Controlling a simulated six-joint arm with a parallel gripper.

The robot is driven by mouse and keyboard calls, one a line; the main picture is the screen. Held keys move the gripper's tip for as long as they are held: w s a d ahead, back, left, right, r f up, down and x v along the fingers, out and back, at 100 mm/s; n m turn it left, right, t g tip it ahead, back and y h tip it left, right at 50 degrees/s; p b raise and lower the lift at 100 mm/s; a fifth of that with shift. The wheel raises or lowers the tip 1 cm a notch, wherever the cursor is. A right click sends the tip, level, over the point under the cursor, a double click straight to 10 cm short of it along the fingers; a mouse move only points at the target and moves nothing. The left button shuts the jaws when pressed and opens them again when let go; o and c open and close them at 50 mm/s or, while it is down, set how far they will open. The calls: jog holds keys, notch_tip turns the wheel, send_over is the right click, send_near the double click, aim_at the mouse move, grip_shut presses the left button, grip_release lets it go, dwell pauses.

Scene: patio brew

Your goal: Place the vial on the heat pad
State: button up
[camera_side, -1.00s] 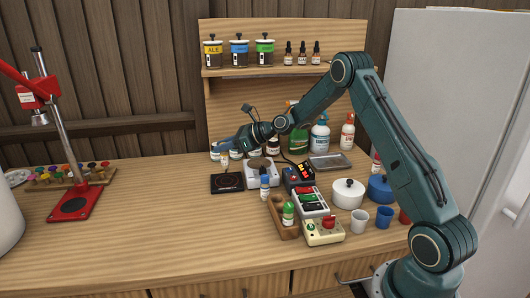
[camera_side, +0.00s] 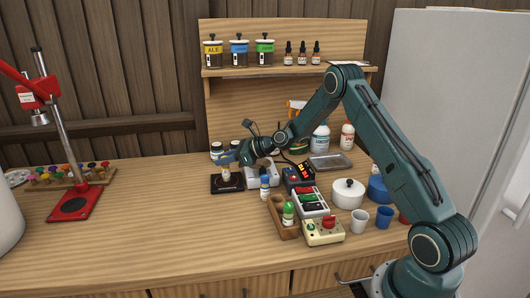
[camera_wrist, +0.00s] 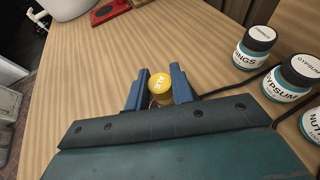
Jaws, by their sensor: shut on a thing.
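My gripper (camera_side: 228,159) is shut on a vial (camera_side: 226,175) with a pale yellow cap. The heat pad, a black square plate (camera_side: 228,187), lies on the wooden counter at the left of the cluster of gear. The vial is upright, over or on the back part of the pad in the side view. I cannot tell whether its base touches the pad. The vial's lower body is hidden in the wrist view.
A white device (camera_side: 262,177) stands right of the pad. Labelled jars (camera_wrist: 256,45) stand close by.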

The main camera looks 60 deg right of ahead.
jog(key=shift+f, duration=0.1)
jog(key=o, duration=1)
jog(key=v, duration=1.2)
